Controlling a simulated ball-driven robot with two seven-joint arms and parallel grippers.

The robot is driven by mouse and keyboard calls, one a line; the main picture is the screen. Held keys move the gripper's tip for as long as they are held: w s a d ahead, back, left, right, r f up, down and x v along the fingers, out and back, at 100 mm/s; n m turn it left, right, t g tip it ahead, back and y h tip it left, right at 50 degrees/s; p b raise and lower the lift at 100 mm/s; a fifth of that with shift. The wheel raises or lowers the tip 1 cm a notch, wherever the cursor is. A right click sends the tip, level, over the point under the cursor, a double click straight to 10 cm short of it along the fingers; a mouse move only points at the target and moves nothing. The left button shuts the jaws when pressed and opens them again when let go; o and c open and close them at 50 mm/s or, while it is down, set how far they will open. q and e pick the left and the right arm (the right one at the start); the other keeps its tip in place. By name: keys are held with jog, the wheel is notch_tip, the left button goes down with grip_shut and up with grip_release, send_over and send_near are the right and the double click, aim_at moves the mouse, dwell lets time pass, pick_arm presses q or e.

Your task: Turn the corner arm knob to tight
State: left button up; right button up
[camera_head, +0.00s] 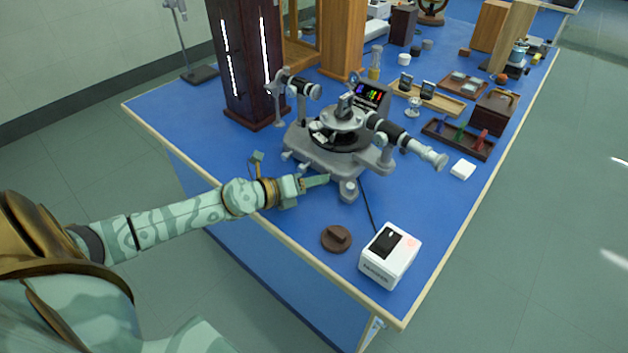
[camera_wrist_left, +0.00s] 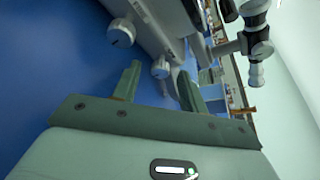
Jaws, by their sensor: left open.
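The grey spectrometer (camera_head: 325,155) stands on the blue bench, with a dark round table in its middle and a telescope tube (camera_head: 405,140) pointing to the right. Small pale knobs sit along the near side of its base. My left gripper (camera_head: 318,181) is low at that near side. In the left wrist view the two green fingers (camera_wrist_left: 158,80) are apart, and a round grey knob (camera_wrist_left: 160,68) shows between or just beyond their tips. Contact cannot be told. A second knob (camera_wrist_left: 121,33) is farther left. I cannot tell which is the corner arm knob. My right gripper is not in view.
A white box (camera_head: 390,255) with a dark panel and a brown round piece (camera_head: 336,238) lie near the front edge. A dark tall lamp housing (camera_head: 248,70) stands behind left. Trays and blocks fill the right side. A cable runs from the spectrometer toward the white box.

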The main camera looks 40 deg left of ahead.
pick_arm(q)
jog(key=shift+w+d+f, duration=0.1)
jog(key=shift+w+d, duration=0.05)
jog(key=shift+w, duration=0.25)
